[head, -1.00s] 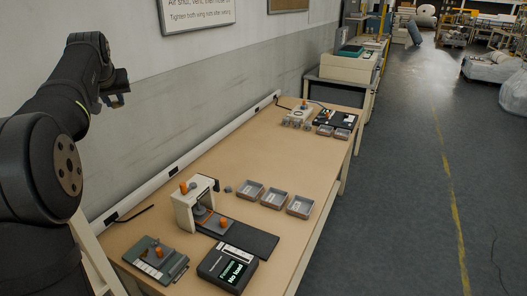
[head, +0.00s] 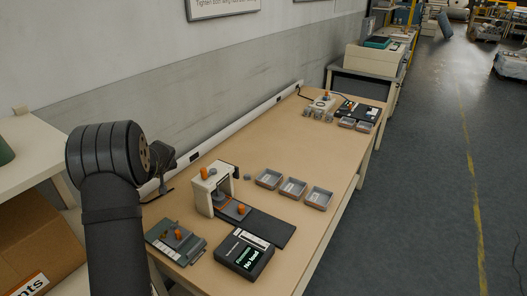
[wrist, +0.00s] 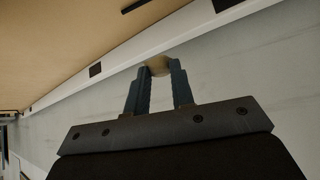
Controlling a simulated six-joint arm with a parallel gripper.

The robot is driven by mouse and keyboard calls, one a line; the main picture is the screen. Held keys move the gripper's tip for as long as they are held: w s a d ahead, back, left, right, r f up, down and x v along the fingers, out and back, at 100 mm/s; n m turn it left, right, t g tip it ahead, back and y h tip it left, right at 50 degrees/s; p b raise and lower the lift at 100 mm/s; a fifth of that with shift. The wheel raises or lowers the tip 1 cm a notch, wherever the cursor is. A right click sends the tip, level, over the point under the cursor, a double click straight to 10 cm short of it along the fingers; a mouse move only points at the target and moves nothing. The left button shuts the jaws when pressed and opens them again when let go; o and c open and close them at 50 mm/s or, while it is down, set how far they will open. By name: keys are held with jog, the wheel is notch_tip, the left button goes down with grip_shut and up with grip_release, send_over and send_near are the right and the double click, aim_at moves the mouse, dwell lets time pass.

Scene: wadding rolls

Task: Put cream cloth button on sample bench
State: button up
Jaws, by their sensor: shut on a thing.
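The cream cloth button (wrist: 159,64) shows in the wrist view as a small round pale piece between the fingertips. My gripper (wrist: 158,72) is shut on it, holding it in the air with a pale wall behind. The tan-topped bench (head: 285,152) runs along the wall in the head view; I take it to be the sample bench. Its top also shows at the upper left of the wrist view (wrist: 55,45). In the head view my arm is at the bench's near left, and the fingers and button cannot be made out there.
The bench bears a white press (head: 210,190) with orange knobs, a dark display box (head: 243,255), a green-grey fixture (head: 172,242) and grey trays (head: 292,187). A cardboard box (head: 40,250) stands at near left. Bare bench top lies between the trays and the far devices.

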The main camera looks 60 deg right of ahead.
aim_at(166, 199)
jog(key=shift+f, duration=5)
jog(key=shift+f, duration=0.15)
jog(key=o, duration=0.9)
jog(key=shift+o, duration=0.2)
jog(key=shift+s+a+r, duration=0.1)
jog(key=shift+s+r, duration=0.2)
jog(key=shift+r, duration=0.25)
jog(key=v, duration=1.1)
jog(key=shift+w+f, duration=0.1)
